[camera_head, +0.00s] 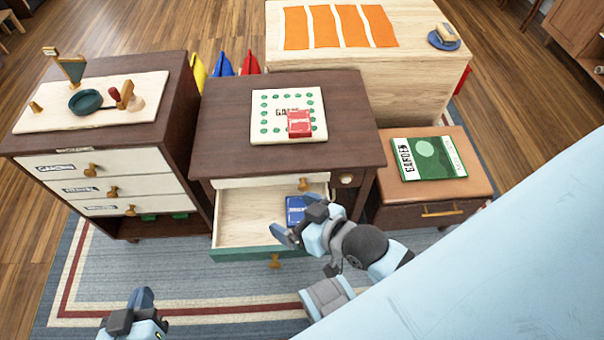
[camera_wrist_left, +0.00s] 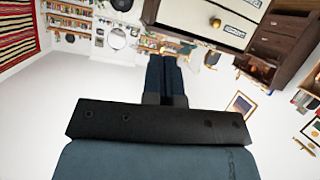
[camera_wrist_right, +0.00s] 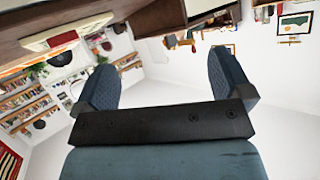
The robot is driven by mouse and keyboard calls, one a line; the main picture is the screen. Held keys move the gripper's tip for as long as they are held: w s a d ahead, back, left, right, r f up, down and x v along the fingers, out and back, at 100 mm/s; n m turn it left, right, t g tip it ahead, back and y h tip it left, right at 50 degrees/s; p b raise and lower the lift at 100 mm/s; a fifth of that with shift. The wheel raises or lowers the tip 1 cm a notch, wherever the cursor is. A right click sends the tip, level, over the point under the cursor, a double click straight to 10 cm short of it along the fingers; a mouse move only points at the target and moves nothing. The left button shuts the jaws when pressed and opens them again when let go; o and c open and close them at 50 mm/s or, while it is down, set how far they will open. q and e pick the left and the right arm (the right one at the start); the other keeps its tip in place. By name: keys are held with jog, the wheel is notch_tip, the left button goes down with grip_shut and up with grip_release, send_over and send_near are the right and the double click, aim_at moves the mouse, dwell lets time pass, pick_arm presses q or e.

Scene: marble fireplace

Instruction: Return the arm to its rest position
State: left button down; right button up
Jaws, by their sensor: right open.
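My right gripper (camera_head: 298,217) is over the right part of the open drawer (camera_head: 240,215) of the middle brown table, with its arm coming in from the right. In the right wrist view its two fingers (camera_wrist_right: 160,88) are wide apart with nothing between them. My left gripper (camera_head: 143,300) is low at the left, over the rug in front of the left cabinet. In the left wrist view its fingers (camera_wrist_left: 164,75) are together and I see nothing held. A blue box (camera_head: 296,208) lies in the drawer, partly hidden by the right gripper.
The middle table (camera_head: 230,140) bears a cream board (camera_head: 270,107) with a red box (camera_head: 299,123) on it. The left cabinet (camera_head: 60,170) holds a cream tray (camera_head: 50,118). A green book (camera_head: 428,158) lies on the right stool (camera_head: 390,190). The rug in front is clear.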

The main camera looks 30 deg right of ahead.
jog(key=shift+s+d+r, duration=0.25)
jog(key=shift+s+d, duration=0.15)
jog(key=shift+s, duration=0.05)
